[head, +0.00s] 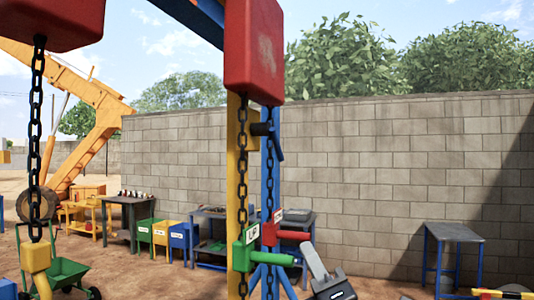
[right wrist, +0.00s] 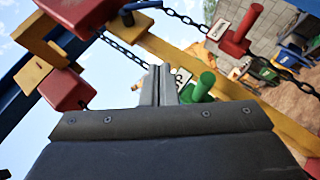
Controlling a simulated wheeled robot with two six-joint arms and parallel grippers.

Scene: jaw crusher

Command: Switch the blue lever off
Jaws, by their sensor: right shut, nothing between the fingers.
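A small dark blue lever-like piece (head: 277,146) with a dark knob sits high on the blue post (head: 268,175) in the head view, below the large red block. I cannot tell its switch position. My right gripper (head: 310,252) is at the bottom, right of and well below that piece, near the green handle and apart from the blue piece. In the right wrist view its fingers (right wrist: 159,82) are together and empty, with the green handle (right wrist: 203,86) just behind them. The blue lever cannot be made out there. My left gripper is not in view.
Chains with a red block (head: 254,50), a green handle (head: 272,257) and a red handle (head: 293,235) hang close by my right gripper. A yellow post (head: 233,160) stands beside them. Tables, bins and a block wall (head: 370,170) are behind.

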